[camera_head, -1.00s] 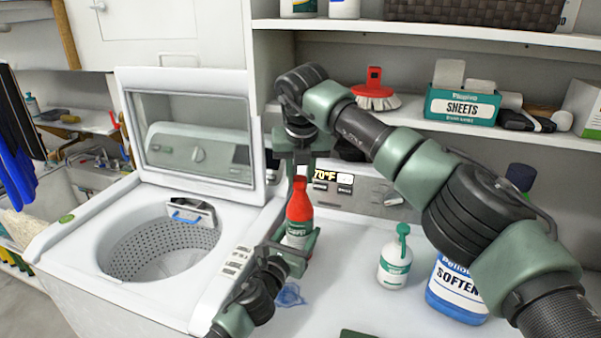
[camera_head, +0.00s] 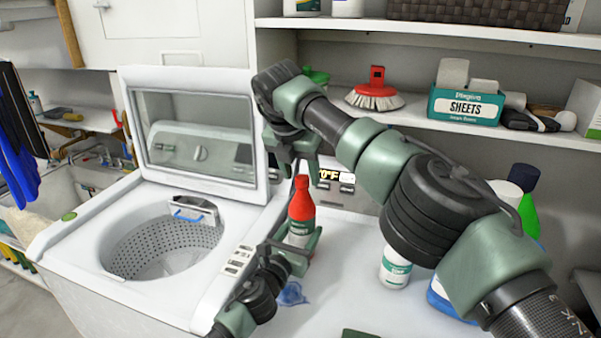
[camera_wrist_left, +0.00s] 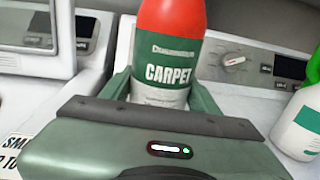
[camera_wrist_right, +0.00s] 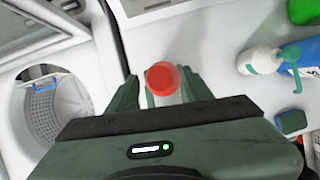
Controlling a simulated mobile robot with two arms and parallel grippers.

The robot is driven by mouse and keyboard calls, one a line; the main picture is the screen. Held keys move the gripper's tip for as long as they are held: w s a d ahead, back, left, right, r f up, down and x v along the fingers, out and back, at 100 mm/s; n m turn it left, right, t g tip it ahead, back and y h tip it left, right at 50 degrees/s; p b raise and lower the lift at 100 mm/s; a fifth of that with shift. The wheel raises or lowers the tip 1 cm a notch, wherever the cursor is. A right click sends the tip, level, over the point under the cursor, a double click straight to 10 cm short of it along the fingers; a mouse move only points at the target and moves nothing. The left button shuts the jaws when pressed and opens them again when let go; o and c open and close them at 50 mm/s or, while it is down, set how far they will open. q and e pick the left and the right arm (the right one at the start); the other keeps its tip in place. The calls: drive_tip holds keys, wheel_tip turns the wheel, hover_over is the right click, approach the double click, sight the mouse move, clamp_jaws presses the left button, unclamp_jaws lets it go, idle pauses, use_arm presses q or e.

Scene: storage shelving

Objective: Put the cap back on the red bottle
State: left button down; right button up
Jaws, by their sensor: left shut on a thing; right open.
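The red bottle (camera_head: 301,214), with a green and white carpet label, stands upright on the white machine top. My left gripper (camera_head: 296,246) is shut around its lower body, and its fingers flank the label in the left wrist view (camera_wrist_left: 162,92). A red cap (camera_wrist_right: 162,77) shows from above in the right wrist view, seemingly seated on the bottle's top (camera_head: 301,182). My right gripper (camera_head: 306,160) is open, pointing down just above the bottle's top. In the right wrist view its fingers lie to either side of the cap, with gaps. The cap's seating is not clearly visible.
An open washer drum (camera_head: 165,245) lies left. A white spray bottle (camera_head: 394,268), a blue softener bottle (camera_head: 440,300) and a green bottle (camera_head: 529,205) stand right, partly behind my right arm. A shelf (camera_head: 430,117) holds a red brush (camera_head: 375,92) and a sheets box (camera_head: 466,104).

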drive_tip(key=shift+r, duration=2.3)
drive_tip(key=o, duration=0.6)
drive_tip(key=shift+c, duration=0.2)
drive_tip(key=s+a+r, duration=0.2)
drive_tip(key=s, duration=0.4)
drive_tip(key=s+a+r, duration=0.2)
drive_tip(key=s+a, duration=0.1)
drive_tip(key=s, duration=0.3)
drive_tip(key=shift+s+a+r, duration=0.25)
drive_tip(key=shift+s+a, duration=0.05)
drive_tip(key=shift+s, duration=0.1)
